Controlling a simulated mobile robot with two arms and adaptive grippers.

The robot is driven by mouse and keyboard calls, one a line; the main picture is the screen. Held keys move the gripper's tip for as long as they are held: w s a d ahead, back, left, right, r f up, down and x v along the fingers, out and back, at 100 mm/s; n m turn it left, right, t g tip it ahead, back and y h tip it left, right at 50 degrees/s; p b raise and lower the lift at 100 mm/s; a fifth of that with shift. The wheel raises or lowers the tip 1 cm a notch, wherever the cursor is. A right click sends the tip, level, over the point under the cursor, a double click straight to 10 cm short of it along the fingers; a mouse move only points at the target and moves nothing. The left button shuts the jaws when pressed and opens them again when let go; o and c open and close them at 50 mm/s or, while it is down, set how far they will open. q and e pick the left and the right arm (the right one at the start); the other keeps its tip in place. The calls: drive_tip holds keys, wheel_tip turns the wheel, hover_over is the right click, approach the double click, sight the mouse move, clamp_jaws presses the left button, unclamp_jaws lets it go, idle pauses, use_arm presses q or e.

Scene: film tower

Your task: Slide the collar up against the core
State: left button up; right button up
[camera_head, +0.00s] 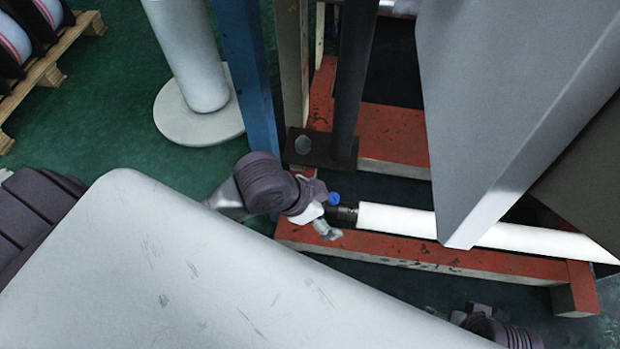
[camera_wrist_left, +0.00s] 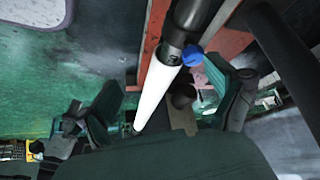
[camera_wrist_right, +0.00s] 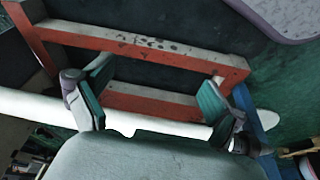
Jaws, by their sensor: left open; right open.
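My left gripper (camera_head: 322,214) is open beside the collar. In the left wrist view its fingers (camera_wrist_left: 168,80) stand apart on either side of the core (camera_wrist_left: 158,92), with the collar (camera_wrist_left: 172,51) and knob (camera_wrist_left: 192,55) just beyond. My right gripper (camera_wrist_right: 155,78) is open above the core (camera_wrist_right: 125,121), fingers apart.
The red frame (camera_head: 430,254) runs below the core. A blue post (camera_head: 250,75) and a dark post (camera_head: 352,80) stand behind the left gripper. A large grey panel (camera_head: 500,100) blocks the right. A white column (camera_head: 185,50) and a pallet (camera_head: 60,65) stand at upper left.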

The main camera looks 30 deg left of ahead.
sight(327, 203)
use_arm(q)
drive_tip(key=w+a+r+m+g, duration=0.2)
drive_tip(key=w+a+m+g, duration=0.15)
drive_tip(key=a+m, duration=0.25)
use_arm(e)
wheel_tip(327, 203, down, 5)
use_arm(q)
drive_tip(key=x, duration=0.2)
drive_tip(key=b+x, duration=0.1)
drive_tip(key=x, duration=0.1)
drive_tip(key=b+x, duration=0.1)
drive_tip(key=x, duration=0.1)
drive_tip(key=shift+w+d+f, duration=0.1)
drive_tip(key=shift+w+d, duration=0.2)
drive_tip(key=shift+w, duration=0.1)
drive_tip(key=b+x, duration=0.1)
drive_tip(key=x, duration=0.3)
drive_tip(key=shift+d+f+b, duration=0.15)
drive_tip(key=shift+f+b, duration=0.1)
drive_tip(key=shift+b, duration=0.1)
drive_tip(key=shift+x, duration=0.9)
drive_tip(key=shift+w+d+f+b, duration=0.15)
drive_tip(key=shift+f+b, duration=0.2)
use_arm(e)
drive_tip(key=shift+t, duration=0.6)
drive_tip(key=r, duration=0.3)
drive_tip(key=w+r, duration=0.1)
drive_tip(key=shift+a+r, duration=0.2)
drive_tip(key=shift+r, duration=0.2)
